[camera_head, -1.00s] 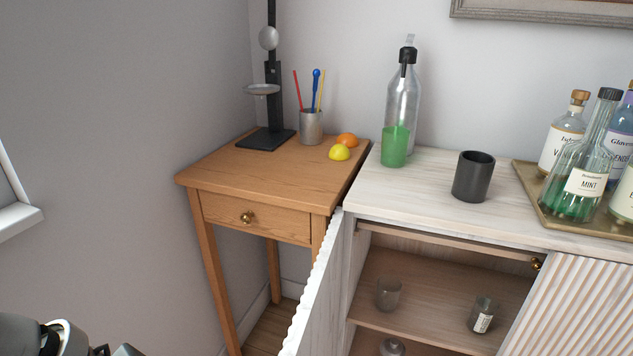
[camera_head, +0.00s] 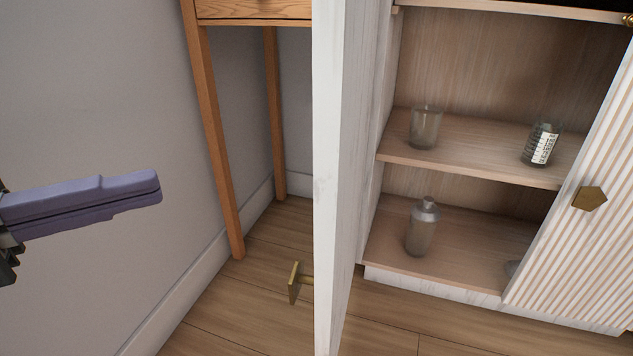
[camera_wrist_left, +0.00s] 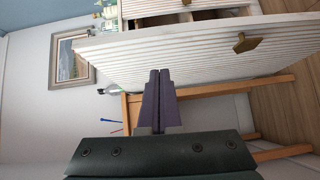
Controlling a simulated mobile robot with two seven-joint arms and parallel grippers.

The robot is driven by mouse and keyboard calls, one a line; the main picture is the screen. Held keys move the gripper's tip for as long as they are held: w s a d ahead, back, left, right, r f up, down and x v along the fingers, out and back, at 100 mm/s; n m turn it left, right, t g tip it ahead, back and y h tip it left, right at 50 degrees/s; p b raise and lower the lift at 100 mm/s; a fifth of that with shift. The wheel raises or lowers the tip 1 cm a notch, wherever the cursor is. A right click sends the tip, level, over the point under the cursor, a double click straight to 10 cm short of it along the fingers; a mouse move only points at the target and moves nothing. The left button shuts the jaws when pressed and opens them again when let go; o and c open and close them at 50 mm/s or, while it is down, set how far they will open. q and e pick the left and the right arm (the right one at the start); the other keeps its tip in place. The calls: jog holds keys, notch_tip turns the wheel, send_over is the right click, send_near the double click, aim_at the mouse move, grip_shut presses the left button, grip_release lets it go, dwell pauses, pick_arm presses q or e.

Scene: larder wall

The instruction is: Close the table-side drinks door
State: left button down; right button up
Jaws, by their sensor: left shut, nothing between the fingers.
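The table-side drinks door (camera_head: 331,180) is the white left door of the cabinet. It stands wide open, nearly edge-on in the head view, with its brass knob (camera_head: 297,283) on the left side. In the left wrist view its ribbed outer face (camera_wrist_left: 185,58) and knob (camera_wrist_left: 246,42) show beyond the fingers. My left gripper (camera_head: 158,187) is shut and empty, left of the door and apart from it in the head view. Its purple fingers (camera_wrist_left: 160,73) point towards the ribbed face in the wrist view. My right gripper is not in view.
The wooden side table (camera_head: 212,140) stands behind and left of the door. Inside the cabinet are a glass (camera_head: 425,127), a labelled jar (camera_head: 541,145) and a shaker (camera_head: 422,228). The other ribbed door (camera_head: 590,235) is at right. Open floor lies left of the door.

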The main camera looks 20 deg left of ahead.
aim_at(339, 204)
pick_arm(q)
jog(key=w+d+t+b, duration=0.1)
jog(key=w+d, duration=0.7)
jog(key=d, duration=0.1)
jog(key=shift+d+f+n, duration=0.15)
jog(key=shift+f+n, duration=0.1)
jog(key=shift+n, duration=0.15)
